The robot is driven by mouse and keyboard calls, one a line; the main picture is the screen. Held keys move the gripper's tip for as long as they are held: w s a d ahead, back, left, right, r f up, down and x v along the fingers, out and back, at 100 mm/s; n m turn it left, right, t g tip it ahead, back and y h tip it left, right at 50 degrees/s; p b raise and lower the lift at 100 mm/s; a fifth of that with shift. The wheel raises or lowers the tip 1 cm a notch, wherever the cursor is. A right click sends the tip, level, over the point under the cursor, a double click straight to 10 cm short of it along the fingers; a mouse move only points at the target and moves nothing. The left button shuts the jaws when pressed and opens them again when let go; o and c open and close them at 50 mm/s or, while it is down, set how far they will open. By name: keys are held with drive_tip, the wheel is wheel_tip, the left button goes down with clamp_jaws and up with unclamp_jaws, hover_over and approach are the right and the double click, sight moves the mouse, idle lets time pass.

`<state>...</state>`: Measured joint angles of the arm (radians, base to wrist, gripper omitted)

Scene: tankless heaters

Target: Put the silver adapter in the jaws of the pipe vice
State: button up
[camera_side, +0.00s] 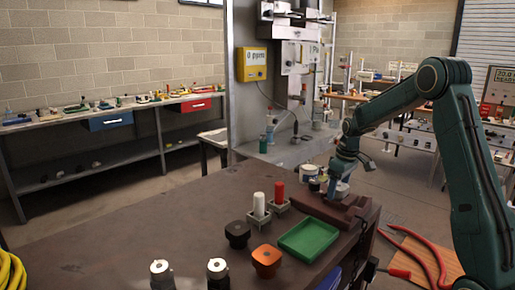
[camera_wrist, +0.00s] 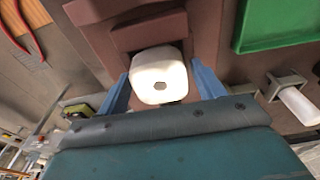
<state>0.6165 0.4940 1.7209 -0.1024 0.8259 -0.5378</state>
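The pale, silver-white adapter (camera_wrist: 159,77), with a hexagonal hole in its end, is between the blue fingers of my gripper (camera_wrist: 160,80) in the wrist view. The adapter is at the recess of the dark red-brown pipe vice (camera_wrist: 100,15). I cannot tell how deep it sits between the jaws. In the side view my gripper (camera_side: 338,187) is low over the vice (camera_side: 350,217) at the bench's right end, and partly hides the adapter.
A green tray (camera_side: 308,238) lies beside the vice. Red (camera_side: 279,193) and white (camera_side: 259,205) cylinders stand in grey holders. An orange block (camera_side: 266,260), a black block (camera_side: 237,233) and two silver-topped black parts (camera_side: 217,268) stand nearer. Small cans (camera_side: 309,172) stand behind my gripper. The bench's left part is clear.

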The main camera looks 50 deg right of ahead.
sight(343, 187)
drive_tip(key=shift+r, duration=0.1)
idle(0.3)
wheel_tip(343, 187, up, 12)
drive_tip(key=s, duration=0.1)
drive_tip(key=shift+s, duration=0.25)
idle(0.4)
idle(0.4)
